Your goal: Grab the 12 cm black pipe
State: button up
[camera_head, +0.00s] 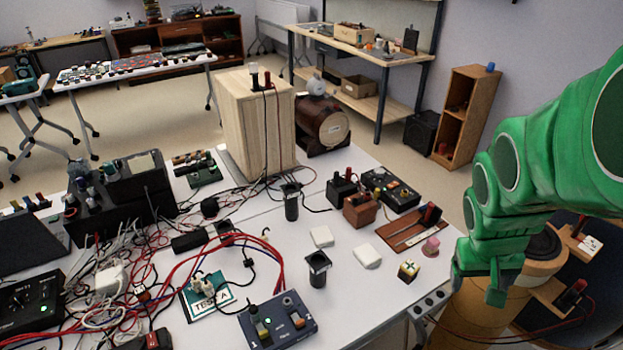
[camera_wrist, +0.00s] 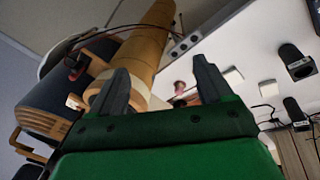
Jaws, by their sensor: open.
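Two upright black pipes with flared square-looking tops stand on the white table: a nearer one (camera_head: 318,272) at the front middle and a farther one (camera_head: 291,204) behind it. I cannot tell which is 12 cm. In the wrist view two black pipes show at the right, one higher (camera_wrist: 297,63) and one lower (camera_wrist: 292,108). My gripper (camera_wrist: 161,66) is open and empty, with both dark fingers apart. The pipes are outside the jaws, to their right in the wrist view.
A wooden speaker cabinet (camera_head: 254,120) stands behind. A round barrel-like object (camera_head: 475,315) is below my arm.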

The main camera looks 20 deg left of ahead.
jog(key=w+a+f+n+t, duration=0.1)
jog(key=w+a+f+t, duration=0.1)
jog(key=w, duration=0.7)
jog(key=w+a+f+n+t, duration=0.1)
jog(key=w+a+t, duration=0.1)
jog(key=w, duration=0.7)
jog(key=w+a+f+n+t+y, duration=0.25)
jog(key=w+a+f, duration=0.25)
jog(key=w+a, duration=0.65)
jog(key=n+y, duration=0.5)
jog(key=y, duration=0.6)
send_near(295, 202)
jog(key=shift+g, duration=0.25)
jog(key=x, duration=0.4)
jog(key=shift+w, duration=0.45)
jog(key=shift+x, duration=3.75)
jog(key=shift+s+a, duration=0.1)
jog(key=shift+s, duration=0.05)
jog(key=c, duration=1.1)
